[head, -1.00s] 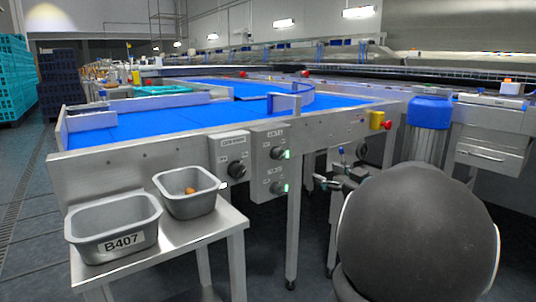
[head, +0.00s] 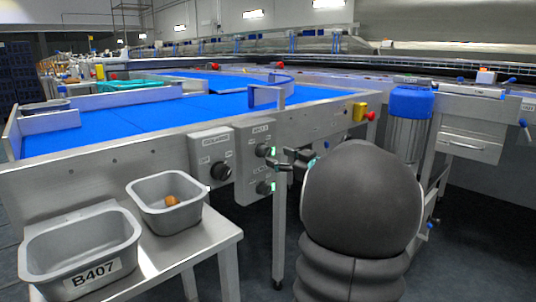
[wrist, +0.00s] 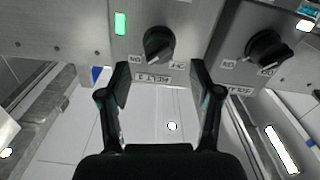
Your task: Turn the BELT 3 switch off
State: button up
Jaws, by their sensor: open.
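The BELT 3 switch is a dark rotary knob (wrist: 158,45) on a grey panel, with its label (wrist: 152,79) below it and ON and OFF marks beside it in the wrist view. Its grip seems to lean toward the ON mark. A green lamp (wrist: 120,23) beside it is lit. In the head view it appears to be the upper knob (head: 263,150) of the right-hand panel. My gripper (wrist: 160,68) is open and empty, its fingers framing the knob's label side without visible contact. In the head view my gripper (head: 284,160) is just right of the panel.
A second knob (wrist: 268,48) sits on the neighbouring panel (head: 211,160). A lower knob (head: 263,188) has its own green lamp. A red emergency button (head: 371,116) is on the frame. Grey tubs, one labelled B407 (head: 80,240), stand on a steel stand at left.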

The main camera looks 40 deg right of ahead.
aim_at(270, 153)
jog(key=w, duration=0.5)
jog(key=shift+w+a, duration=0.2)
jog(key=shift+w, duration=0.1)
jog(key=c, duration=1.1)
